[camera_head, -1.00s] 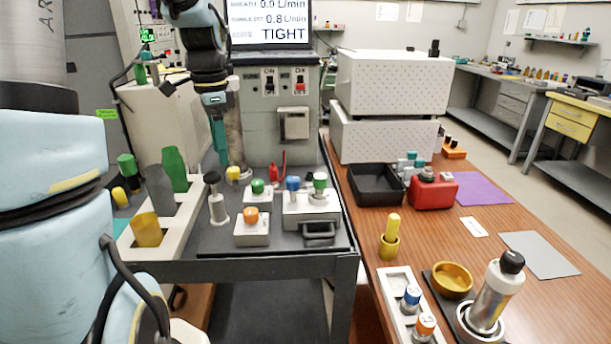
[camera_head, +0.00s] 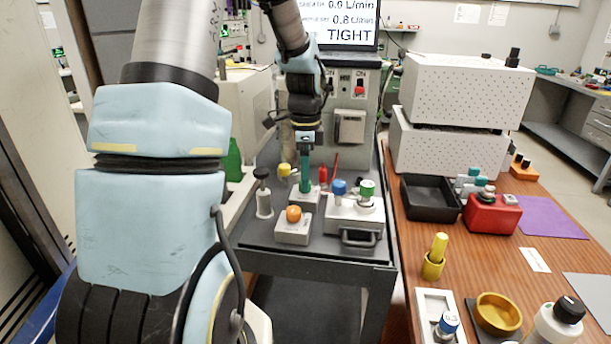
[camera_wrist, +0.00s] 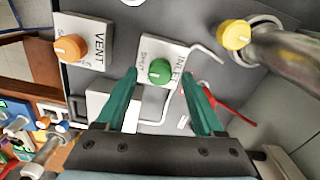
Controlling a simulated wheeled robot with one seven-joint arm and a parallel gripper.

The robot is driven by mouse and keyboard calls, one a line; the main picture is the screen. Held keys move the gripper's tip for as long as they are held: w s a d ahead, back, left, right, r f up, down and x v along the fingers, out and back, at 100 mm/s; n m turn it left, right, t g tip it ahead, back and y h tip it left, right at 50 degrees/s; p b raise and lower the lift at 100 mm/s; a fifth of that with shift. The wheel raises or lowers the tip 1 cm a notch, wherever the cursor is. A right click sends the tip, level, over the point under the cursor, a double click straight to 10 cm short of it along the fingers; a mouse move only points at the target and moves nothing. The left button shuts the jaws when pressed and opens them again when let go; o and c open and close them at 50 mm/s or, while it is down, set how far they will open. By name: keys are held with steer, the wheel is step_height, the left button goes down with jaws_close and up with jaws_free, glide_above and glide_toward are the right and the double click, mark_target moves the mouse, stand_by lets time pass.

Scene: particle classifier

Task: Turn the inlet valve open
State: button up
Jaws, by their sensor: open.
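In the wrist view, the inlet valve is a green round knob (camera_wrist: 160,71) on a white block (camera_wrist: 168,55) lettered "INLET". My gripper (camera_wrist: 165,77) is open, with one teal finger on each side of the knob in this view; I cannot tell whether either finger touches it.
The orange vent knob (camera_head: 293,214) is on a block in front. A block with blue (camera_head: 339,187) and green (camera_head: 367,188) knobs stands close on the right. A yellow knob (camera_head: 284,170) and red lever (camera_head: 323,173) are behind. A black-topped post (camera_head: 263,196) stands left.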

steer(key=shift+f, duration=0.45)
jaws_close()
stand_by(0.3)
